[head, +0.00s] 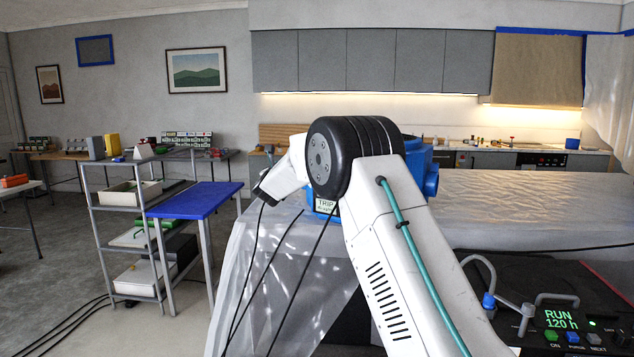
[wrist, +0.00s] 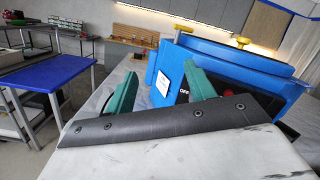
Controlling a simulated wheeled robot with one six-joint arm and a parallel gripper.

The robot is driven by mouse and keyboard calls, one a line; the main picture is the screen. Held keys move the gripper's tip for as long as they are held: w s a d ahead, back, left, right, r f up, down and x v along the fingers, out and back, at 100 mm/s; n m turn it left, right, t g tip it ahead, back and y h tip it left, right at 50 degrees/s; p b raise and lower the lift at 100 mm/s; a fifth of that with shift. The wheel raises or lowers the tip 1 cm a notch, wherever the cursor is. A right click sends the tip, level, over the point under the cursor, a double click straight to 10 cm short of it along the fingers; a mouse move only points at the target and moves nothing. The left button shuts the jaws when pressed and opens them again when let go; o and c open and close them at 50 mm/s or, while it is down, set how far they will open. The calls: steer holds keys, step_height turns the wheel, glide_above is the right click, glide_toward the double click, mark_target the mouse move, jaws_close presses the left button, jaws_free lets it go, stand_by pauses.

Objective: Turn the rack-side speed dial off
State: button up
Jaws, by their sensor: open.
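A blue machine (wrist: 225,60) stands on the covered worktop, close in front of my gripper (wrist: 160,71). My gripper's two green fingers are spread apart with nothing between them. A white label (wrist: 164,84) on the machine shows between the fingers. A dark patch marked OFF (wrist: 184,92) sits beside the right finger, partly hidden by it. A red part (wrist: 228,92) shows just right of that finger. I cannot make out the speed dial or its setting. In the head view my arm covers most of the blue machine (head: 430,180); a TRIP label (head: 327,205) shows below it.
A grey rack (head: 92,205) with bins and a blue-topped table (head: 195,200) stand at the left. The plastic-covered worktop (head: 530,205) spans the right. A control box (head: 570,318) reading RUN 120 h is at lower right. Dark cables run over the floor.

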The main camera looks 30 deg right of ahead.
steer(key=d+f+m+g+h, duration=0.7)
steer(key=d+f+m+h, duration=0.15)
steer(key=f+m, duration=0.45)
steer(key=w+d+r+m, duration=0.1)
steer(key=w+d+r, duration=0.1)
steer(key=d+r, duration=0.2)
steer(key=shift+w+d+r+h, duration=0.15)
steer(key=shift+w+d+h, duration=0.2)
steer(key=shift+d, duration=0.35)
steer(key=c, duration=1)
